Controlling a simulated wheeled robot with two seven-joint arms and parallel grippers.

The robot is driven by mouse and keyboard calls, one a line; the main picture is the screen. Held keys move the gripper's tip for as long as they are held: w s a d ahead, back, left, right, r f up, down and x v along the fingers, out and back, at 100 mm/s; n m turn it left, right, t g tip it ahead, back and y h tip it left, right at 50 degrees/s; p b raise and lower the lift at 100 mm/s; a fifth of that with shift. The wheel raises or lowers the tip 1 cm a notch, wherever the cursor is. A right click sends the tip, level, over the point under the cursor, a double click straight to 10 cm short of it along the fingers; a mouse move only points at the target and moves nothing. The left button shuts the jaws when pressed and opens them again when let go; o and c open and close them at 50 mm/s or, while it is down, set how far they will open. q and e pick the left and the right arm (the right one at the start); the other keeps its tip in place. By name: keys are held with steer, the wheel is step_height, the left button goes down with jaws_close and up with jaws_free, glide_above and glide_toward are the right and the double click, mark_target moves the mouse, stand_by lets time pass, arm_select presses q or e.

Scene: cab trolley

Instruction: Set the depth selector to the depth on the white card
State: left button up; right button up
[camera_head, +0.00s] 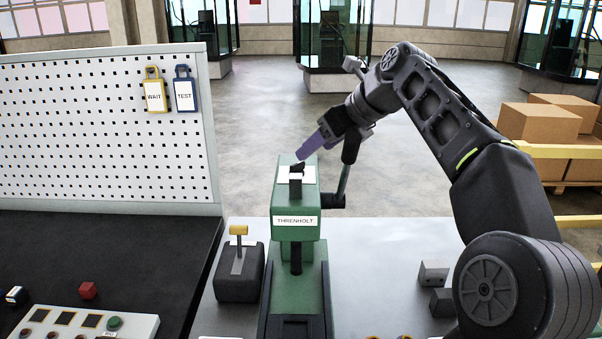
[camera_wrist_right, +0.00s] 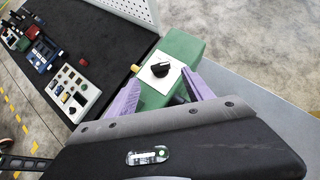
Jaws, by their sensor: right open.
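The depth selector is a black knob (camera_head: 297,170) on a white plate on top of the green press (camera_head: 297,205) labelled THRENHOLT. The knob (camera_wrist_right: 160,69) also shows in the right wrist view; its marks are too small to read. My right gripper (camera_head: 306,152) has purple fingers and hangs above and just behind the knob, tilted down to the left. In the wrist view the open fingers (camera_wrist_right: 161,80) straddle the press head, with the knob between and beyond their tips; I see no contact. I cannot pick out a white card with a readable depth. My left gripper is out of view.
A crank handle (camera_head: 341,180) stands at the press's right side. A yellow-topped lever block (camera_head: 238,272) stands to its left. Grey blocks (camera_head: 434,273) lie to the right. A pegboard (camera_head: 100,130) with WAIT and TEST tags stands at left, above a black mat with a button panel (camera_head: 80,322).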

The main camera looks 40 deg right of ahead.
mark_target(298, 163)
stand_by(0.3)
steer(key=shift+x, duration=3.95)
jaws_close()
